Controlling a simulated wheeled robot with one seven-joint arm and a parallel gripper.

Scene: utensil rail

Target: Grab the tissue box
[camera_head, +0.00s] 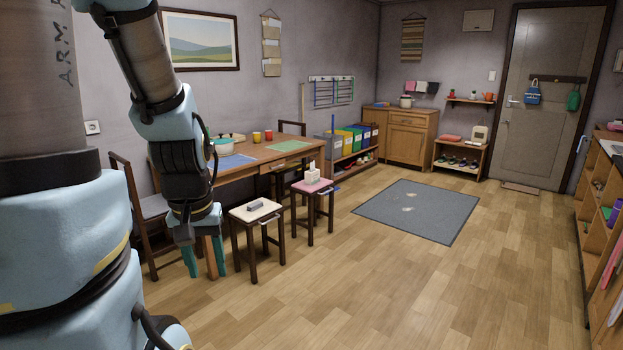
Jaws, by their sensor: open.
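The tissue box (312,178) is small and pale, with white tissue standing up from its top. It sits on a dark-legged stool with a pink top (298,188), in front of the wooden table. My gripper (206,268) hangs pointing down at the left, with its teal fingers apart and nothing seen between them. It is left of the tissue box and nearer to me, clearly apart from it.
A cream-topped stool (241,213) with a grey object on it stands between my gripper and the pink stool. The wooden table (262,152) and chairs stand behind. A grey mat (420,208) lies right; the wooden floor in front is clear.

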